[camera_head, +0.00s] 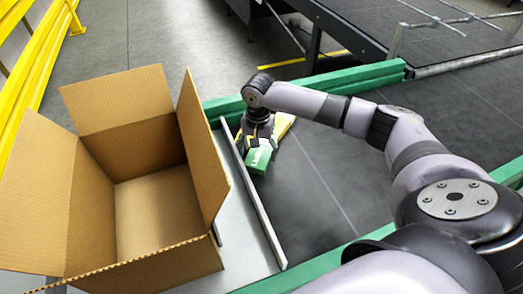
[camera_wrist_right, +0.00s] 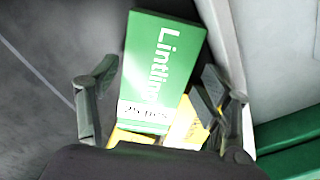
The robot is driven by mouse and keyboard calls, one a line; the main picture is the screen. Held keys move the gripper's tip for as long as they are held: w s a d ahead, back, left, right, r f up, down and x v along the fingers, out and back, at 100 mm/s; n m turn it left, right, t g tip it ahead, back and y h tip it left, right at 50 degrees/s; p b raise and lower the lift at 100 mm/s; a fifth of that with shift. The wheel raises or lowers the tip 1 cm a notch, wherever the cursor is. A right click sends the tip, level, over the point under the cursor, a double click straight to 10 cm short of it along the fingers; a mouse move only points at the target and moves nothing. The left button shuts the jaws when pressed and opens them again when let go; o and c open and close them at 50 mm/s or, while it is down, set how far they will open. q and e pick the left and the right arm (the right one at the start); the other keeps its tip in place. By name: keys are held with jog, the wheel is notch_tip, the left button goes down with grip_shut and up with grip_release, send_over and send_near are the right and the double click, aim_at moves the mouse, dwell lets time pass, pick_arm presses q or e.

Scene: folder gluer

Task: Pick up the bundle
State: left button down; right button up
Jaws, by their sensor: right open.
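The bundle (camera_head: 261,161) is a set of flat green and yellow cartons on the dark conveyor belt, close to the metal side rail. My right gripper (camera_head: 260,141) is over the bundle in the head view. In the right wrist view the right gripper (camera_wrist_right: 160,72) is open, with one finger on each side of the bundle. The right finger is close to the rail. Whether the fingers touch the cartons cannot be told. My left gripper is out of view.
An open, empty cardboard box (camera_head: 158,205) stands left of the belt, its flaps up. A metal rail (camera_head: 256,200) lies between box and belt. Green beams (camera_head: 350,80) edge the belt (camera_head: 335,190). A yellow guard rail (camera_head: 35,60) is at far left.

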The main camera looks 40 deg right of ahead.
jog(key=shift+s+f, duration=0.5)
jog(key=shift+f, duration=0.2)
jog(key=shift+o, duration=1.2)
jog(key=shift+w+f, duration=0.1)
jog(key=shift+f, duration=0.05)
jog(key=c, duration=0.5)
jog(key=shift+w+r, duration=0.15)
jog(key=shift+r, duration=0.05)
jog(key=c, duration=0.7)
jog(key=shift+w, duration=0.1)
jog(key=shift+c, duration=0.3)
jog(key=shift+d+r, duration=0.1)
